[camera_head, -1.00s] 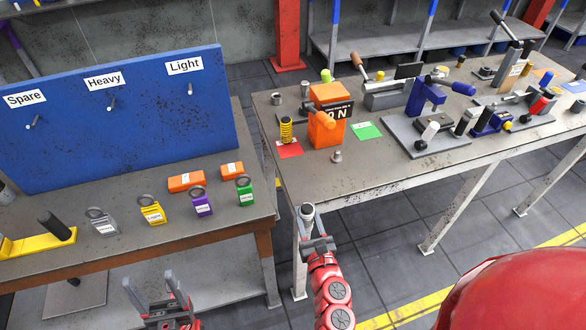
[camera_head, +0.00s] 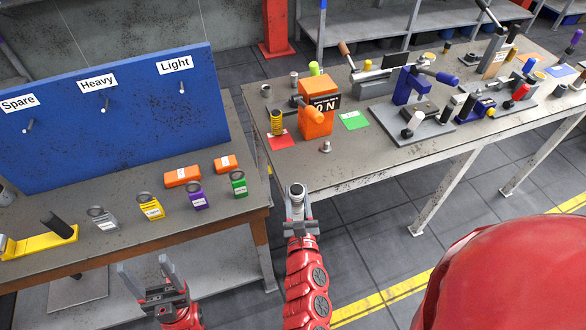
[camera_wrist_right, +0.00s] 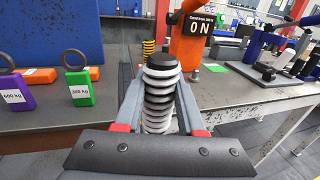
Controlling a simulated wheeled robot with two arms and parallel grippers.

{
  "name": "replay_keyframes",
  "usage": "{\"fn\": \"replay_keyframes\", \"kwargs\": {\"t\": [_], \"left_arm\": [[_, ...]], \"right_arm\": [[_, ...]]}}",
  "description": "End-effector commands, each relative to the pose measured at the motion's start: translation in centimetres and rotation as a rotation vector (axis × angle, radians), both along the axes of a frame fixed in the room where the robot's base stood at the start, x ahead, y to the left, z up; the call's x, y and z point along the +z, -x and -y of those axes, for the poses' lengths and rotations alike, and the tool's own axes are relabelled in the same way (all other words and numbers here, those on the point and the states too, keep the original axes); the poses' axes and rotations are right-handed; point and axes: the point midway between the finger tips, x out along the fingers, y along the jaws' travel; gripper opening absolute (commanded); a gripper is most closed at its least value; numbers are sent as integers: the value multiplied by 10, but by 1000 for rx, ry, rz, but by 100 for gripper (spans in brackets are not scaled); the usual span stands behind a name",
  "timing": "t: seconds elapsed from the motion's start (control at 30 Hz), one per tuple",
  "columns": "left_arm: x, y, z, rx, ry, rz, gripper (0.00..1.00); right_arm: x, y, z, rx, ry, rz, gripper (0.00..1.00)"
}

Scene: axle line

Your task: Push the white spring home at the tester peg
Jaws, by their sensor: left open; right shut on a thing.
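The white spring (camera_wrist_right: 158,92) has a dark cap and stands between the fingers of my right gripper (camera_wrist_right: 160,112) in the right wrist view. In the head view my right gripper (camera_head: 298,222) is shut on the spring (camera_head: 297,198), short of the right bench's front edge. The orange tester (camera_head: 316,118) stands on that bench and its display reads 0 N. A short metal peg (camera_head: 325,147) stands in front of it, apart from the spring. My left gripper (camera_head: 148,278) is open and empty, below the left bench's front edge.
A yellow spring (camera_head: 277,122) stands by a red card (camera_head: 282,141); a green card (camera_head: 354,120) lies right of the tester. Tagged weights, such as a green one (camera_head: 239,184), stand on the left bench. A gap separates the benches.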

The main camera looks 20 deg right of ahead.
Motion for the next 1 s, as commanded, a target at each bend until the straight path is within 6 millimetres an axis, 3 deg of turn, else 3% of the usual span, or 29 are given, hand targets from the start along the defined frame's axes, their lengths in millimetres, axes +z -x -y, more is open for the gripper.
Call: {"fn": "replay_keyframes", "kwargs": {"t": [0.37, 0.73, 1.0], "left_arm": [[6, 0, 0, 0, 0, 0, 68], [8, 0, 0, 0, 0, 0, 68], [7, 0, 0, 0, 0, 0, 68]], "right_arm": [[-3, -52, 16, -3, -3, 4, 0], [-8, -123, 31, 6, 2, 6, 0], [-12, -146, 37, 5, -1, 5, 0]]}}
